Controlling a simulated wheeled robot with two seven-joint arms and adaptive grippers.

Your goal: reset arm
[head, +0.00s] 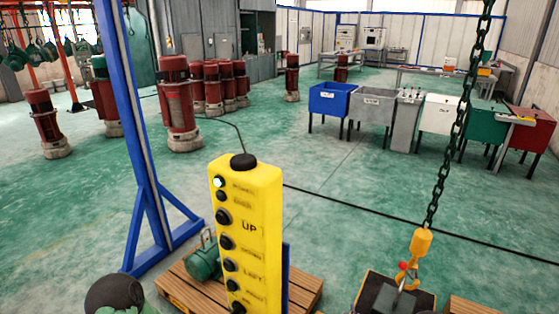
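Neither of my grippers can be made out in the head view. A tall yellow control pendant (248,235) stands upright close in front of me, with a column of black buttons, an "UP" label and a lit green lamp near its top. What holds or supports it is hidden. A dark chain (453,135) hangs at the right and ends in a yellow hook block (420,244). The hook end is over or at a dark box-like part (415,300) at the bottom edge; whether it is hooked on cannot be told.
A wooden pallet (300,290) with a green motor (203,262) lies behind the pendant. A blue steel post (124,110) stands left. A dark rounded shape (115,293) shows at bottom left. Red pumps (178,105) and bins (328,100) stand farther back. The middle floor is clear.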

